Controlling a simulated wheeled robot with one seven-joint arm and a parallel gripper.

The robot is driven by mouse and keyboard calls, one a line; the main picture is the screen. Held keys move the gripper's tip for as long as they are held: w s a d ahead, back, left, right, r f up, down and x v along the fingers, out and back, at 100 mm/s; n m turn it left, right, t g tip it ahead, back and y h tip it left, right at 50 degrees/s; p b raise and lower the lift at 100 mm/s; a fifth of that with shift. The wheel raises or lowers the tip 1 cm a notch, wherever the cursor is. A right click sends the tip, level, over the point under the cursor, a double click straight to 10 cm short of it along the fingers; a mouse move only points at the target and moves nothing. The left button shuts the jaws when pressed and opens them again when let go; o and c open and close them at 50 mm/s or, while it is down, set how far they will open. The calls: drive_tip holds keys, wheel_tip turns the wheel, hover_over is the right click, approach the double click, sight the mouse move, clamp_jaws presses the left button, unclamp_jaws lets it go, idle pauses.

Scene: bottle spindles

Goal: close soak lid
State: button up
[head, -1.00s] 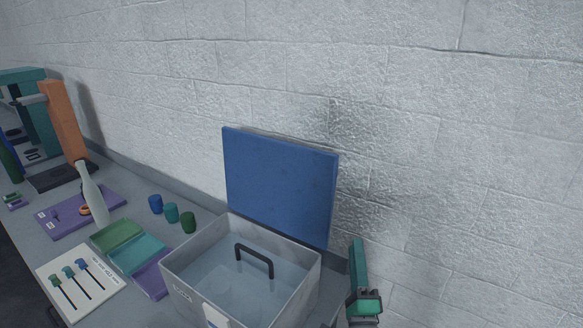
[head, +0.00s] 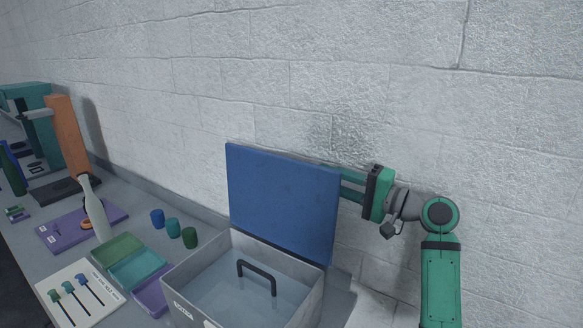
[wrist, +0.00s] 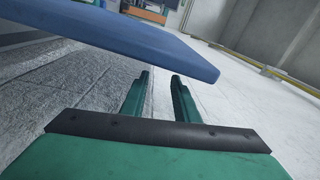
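The blue soak lid (head: 283,203) stands open and nearly upright at the back of the grey soak box (head: 185,290). The box holds clear liquid and a dark handle (head: 257,277). My gripper (head: 335,178) is at the lid's right edge, between the lid and the wall, with its fingers partly hidden behind the lid. In the wrist view the fingers of my gripper (wrist: 160,84) are parted with nothing between them. The blue lid (wrist: 135,38) passes close by the fingertips there; whether they touch it I cannot tell.
Green, teal and purple trays (head: 137,267), a white card (head: 75,292) and a pale bottle (head: 96,210) on a purple mat (head: 60,235) lie further left. The white block wall (head: 380,100) is close behind.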

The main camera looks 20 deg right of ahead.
sight(295, 167)
drive_tip(key=shift+g, duration=0.4)
drive_tip(key=x, duration=1)
drive_tip(key=shift+a+r, duration=0.25)
drive_tip(key=shift+r, duration=0.1)
drive_tip(key=shift+c, duration=0.3)
clamp_jaws()
